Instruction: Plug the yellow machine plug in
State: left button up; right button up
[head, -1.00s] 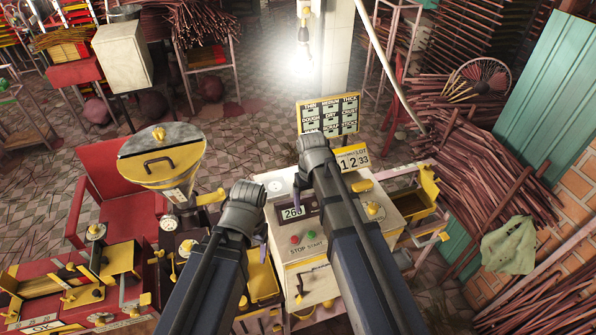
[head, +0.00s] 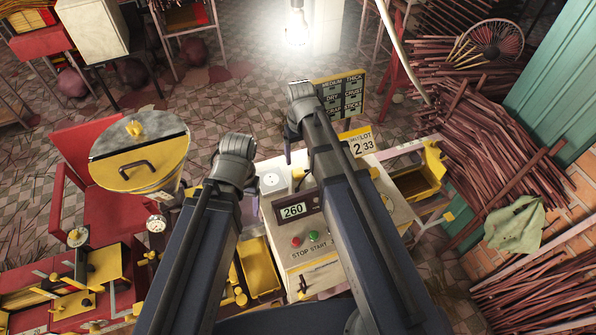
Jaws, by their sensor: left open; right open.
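The cream control box (head: 285,262) stands in the centre, with a 260 display (head: 292,211) and red and green buttons on its front. A round white socket (head: 271,180) is on its top left, and no plug is seen in it. A small yellow piece (head: 298,173) shows beside my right forearm; I cannot tell whether it is the plug. My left gripper (head: 237,160) is open, at the box's upper left, near the socket. My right gripper (head: 301,115) is open, beyond the box's back edge, in front of the sign. My arms hide part of the box.
A yellow-lidded hopper (head: 138,160) stands at left above a red machine with yellow parts. A menu sign (head: 341,97) and a LOT card (head: 357,143) stand behind the box. A yellow tray (head: 417,180) is at right, with incense stick piles beyond.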

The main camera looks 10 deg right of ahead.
aim_at(299, 171)
notch_tip(299, 171, down, 2)
jog(key=shift+w+f+b, duration=0.1)
jog(key=shift+b, duration=0.9)
jog(key=shift+f+b, duration=0.2)
jog(key=shift+b, duration=0.1)
jog(key=shift+f, duration=0.15)
jog(key=f+b, duration=0.5)
jog(key=shift+a, duration=0.3)
jog(key=shift+s, duration=0.2)
jog(key=shift+c, duration=0.2)
grip_shut()
